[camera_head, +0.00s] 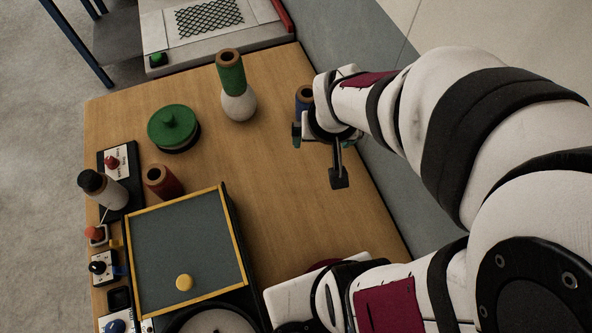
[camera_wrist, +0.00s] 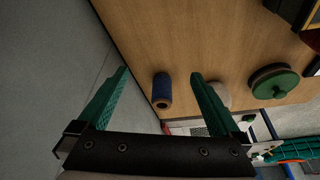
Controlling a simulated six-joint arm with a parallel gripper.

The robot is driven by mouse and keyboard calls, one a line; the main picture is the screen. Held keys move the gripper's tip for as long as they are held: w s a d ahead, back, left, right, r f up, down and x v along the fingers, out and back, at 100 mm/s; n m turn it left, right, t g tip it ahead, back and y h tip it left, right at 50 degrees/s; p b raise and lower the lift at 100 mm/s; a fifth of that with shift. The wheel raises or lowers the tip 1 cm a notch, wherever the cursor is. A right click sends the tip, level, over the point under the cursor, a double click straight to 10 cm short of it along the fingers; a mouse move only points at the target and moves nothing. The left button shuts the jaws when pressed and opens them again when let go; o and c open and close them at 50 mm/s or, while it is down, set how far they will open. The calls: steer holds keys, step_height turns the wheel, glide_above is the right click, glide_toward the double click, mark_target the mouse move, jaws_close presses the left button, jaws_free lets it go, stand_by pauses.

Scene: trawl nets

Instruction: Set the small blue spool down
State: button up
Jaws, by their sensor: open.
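The small blue spool (camera_head: 304,95) stands near the table's far right edge in the head view, its lower part hidden behind my gripper (camera_head: 318,155). In the wrist view the blue spool (camera_wrist: 161,86) appears on the wood between the two green fingers of my gripper (camera_wrist: 160,73), with bare gaps on both sides. The fingers are spread wide and do not touch it. It looks upright, with its brown ringed end showing.
A green spool (camera_head: 230,74) sits on a white rounded object (camera_head: 239,104). A green lidded pot (camera_head: 174,130), a red spool (camera_head: 163,182) and a yellow-edged grey tray (camera_head: 187,248) are to the left. The table (camera_head: 270,180) is clear in the middle.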

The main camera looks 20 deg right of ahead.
steer(key=s+a+r+g+y, duration=0.1)
steer(key=s+a+r+g, duration=0.1)
steer(key=s+a, duration=0.3)
steer(key=s+a+r+m+g+y, duration=0.1)
steer(key=s+a+r+y, duration=0.1)
steer(key=s, duration=0.6)
steer(key=a+r, duration=0.1)
steer(key=a, duration=0.1)
steer(key=shift+s+a+r+m+g, duration=0.3)
steer(key=shift+s+a+r+g, duration=0.05)
steer(key=shift+g, duration=0.05)
